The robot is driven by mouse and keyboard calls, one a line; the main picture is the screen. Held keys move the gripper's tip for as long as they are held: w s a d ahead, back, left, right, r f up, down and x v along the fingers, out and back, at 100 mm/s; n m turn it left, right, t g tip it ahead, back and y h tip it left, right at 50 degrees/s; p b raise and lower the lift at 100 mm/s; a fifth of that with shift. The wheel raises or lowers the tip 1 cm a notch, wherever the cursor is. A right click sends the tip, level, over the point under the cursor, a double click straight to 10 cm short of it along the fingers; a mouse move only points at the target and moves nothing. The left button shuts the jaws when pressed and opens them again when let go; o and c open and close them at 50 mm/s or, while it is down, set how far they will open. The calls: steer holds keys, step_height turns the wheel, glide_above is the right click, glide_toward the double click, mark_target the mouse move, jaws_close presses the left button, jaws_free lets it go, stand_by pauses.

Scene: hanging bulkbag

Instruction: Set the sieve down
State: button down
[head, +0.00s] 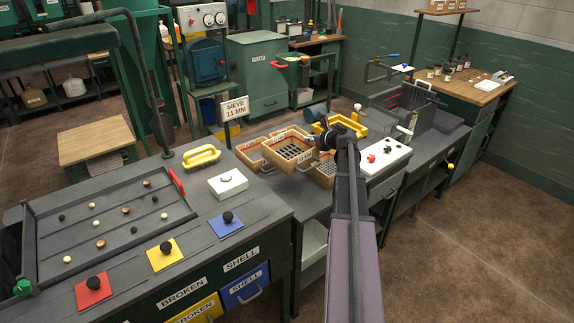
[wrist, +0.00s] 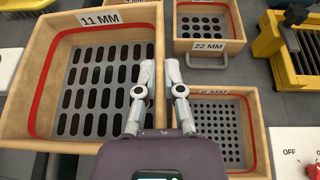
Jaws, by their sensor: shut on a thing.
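The 11 MM sieve (wrist: 18,112) is a square wooden box with a red band inside and a slotted metal floor. In the wrist view it fills the left side and looks closer than the other sieves. My gripper (wrist: 159,68) is shut on its right wall, with one finger on each side. In the head view the sieve (head: 277,160) overlaps the sieves around it and appears raised above the bench, roughly level. Its underside is hidden.
The 22 MM sieve (wrist: 208,46) and a finer round-holed sieve (wrist: 260,150) lie to the right, with another partly hidden behind. A sign (head: 235,108) reads "SIEVE 11 MM". A yellow-framed rack (wrist: 272,42) and a white switch panel (head: 385,156) stand close on the right.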

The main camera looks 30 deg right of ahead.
mark_target(317, 152)
steer(key=shift+m, duration=0.3)
steer(key=s+f+b, duration=0.1)
steer(key=s, duration=0.2)
steer(key=s+a+f+b, duration=0.1)
steer(key=s, duration=0.1)
steer(key=shift+s+f+b, duration=0.2)
steer(key=shift+f+b, duration=0.1)
steer(key=shift+f, duration=0.05)
step_height(317, 152, down, 6)
steer(key=b, duration=0.6)
steer(key=shift+f, duration=0.2)
steer(key=shift+f+b, duration=1.8)
steer(key=shift+b, duration=0.2)
